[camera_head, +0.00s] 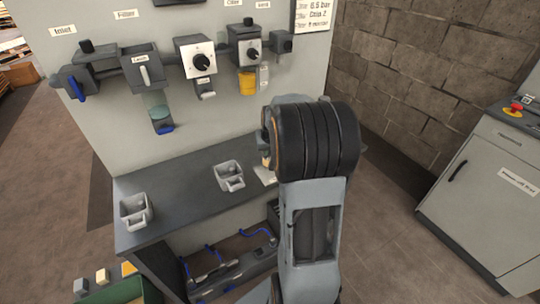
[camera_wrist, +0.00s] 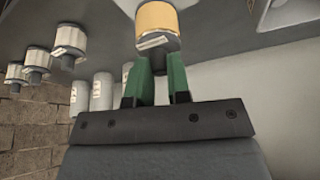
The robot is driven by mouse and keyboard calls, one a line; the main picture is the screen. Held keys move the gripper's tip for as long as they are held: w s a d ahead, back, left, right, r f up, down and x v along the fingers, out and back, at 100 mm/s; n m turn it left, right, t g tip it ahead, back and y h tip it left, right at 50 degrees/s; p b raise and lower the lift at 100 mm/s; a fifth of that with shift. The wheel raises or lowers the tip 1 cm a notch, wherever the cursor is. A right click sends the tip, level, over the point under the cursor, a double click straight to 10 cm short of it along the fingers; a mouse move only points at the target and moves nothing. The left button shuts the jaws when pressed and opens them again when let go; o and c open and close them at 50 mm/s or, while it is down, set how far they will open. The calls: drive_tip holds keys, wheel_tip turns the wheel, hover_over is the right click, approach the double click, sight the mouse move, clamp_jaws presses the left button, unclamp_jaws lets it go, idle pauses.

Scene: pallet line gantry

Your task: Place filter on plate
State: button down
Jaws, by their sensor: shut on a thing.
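My gripper (camera_wrist: 162,84), with green fingers, shows in the wrist view. It is shut on the grey end of a filter (camera_wrist: 157,22), a short cylinder with an orange-yellow band and a pale label. The filter is upside down in this tilted picture, with a dark surface behind it. A pale patch (camera_wrist: 127,5) shows beside the filter's far end; I cannot tell whether they touch. A flat pale piece (camera_head: 265,175) on the bench, partly behind my arm, may be the plate.
The dark bench (camera_head: 180,185) carries two grey open trays, one at the left (camera_head: 135,212) and one nearer the middle (camera_head: 229,176). A panel with valves and housings rises behind it. Several white-and-grey cylinders (camera_wrist: 70,42) stand left in the wrist view. A grey cabinet (camera_head: 490,190) stands right.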

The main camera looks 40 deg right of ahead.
sight(270, 154)
drive_tip(key=shift+w+d+f, duration=0.15)
drive_tip(key=shift+d+f, duration=0.05)
drive_tip(key=shift+f, duration=1.65)
drive_tip(key=shift+f, duration=0.2)
drive_tip(key=c, duration=1.1)
unclamp_jaws()
drive_tip(key=shift+r, duration=0.1)
